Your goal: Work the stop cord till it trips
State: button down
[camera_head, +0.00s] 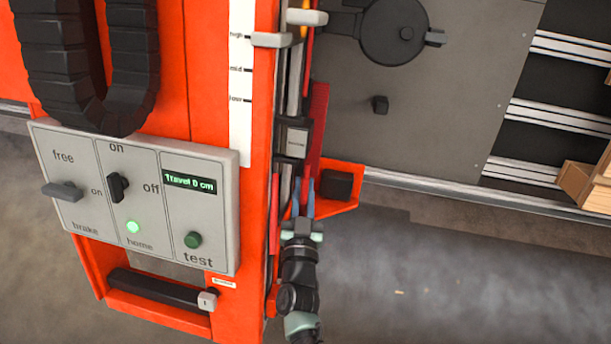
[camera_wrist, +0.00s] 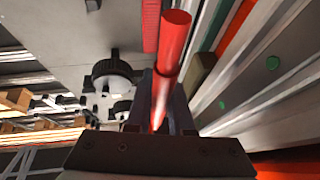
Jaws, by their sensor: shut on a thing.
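The stop cord appears as a smooth red rod (camera_wrist: 175,45) in the wrist view, running upward from between my fingers. My gripper (camera_head: 303,197) is shut on it, with a dark finger on each side in the wrist view (camera_wrist: 163,100). In the head view my gripper reaches up along the right side of the orange column (camera_head: 260,130), and the held part is mostly hidden by the fingers. The control panel (camera_head: 150,245) shows "Travel 0 cm" on its display (camera_head: 190,182). A green lamp (camera_head: 133,227) is lit beside "home".
A scale marked high, mid and low (camera_head: 240,85) runs up the column, with a pale pointer (camera_head: 272,40) near high. A black block (camera_head: 337,185) sits on an orange bracket right of my fingers. Wooden crates (camera_head: 585,180) stand at the far right. Open floor lies below them.

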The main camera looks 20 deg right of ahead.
jog(key=shift+s+a, duration=0.1)
jog(key=shift+s, duration=0.05)
jog(key=c, duration=0.8)
grip_release()
jog(key=p+v, duration=0.3)
jog(key=v, duration=1)
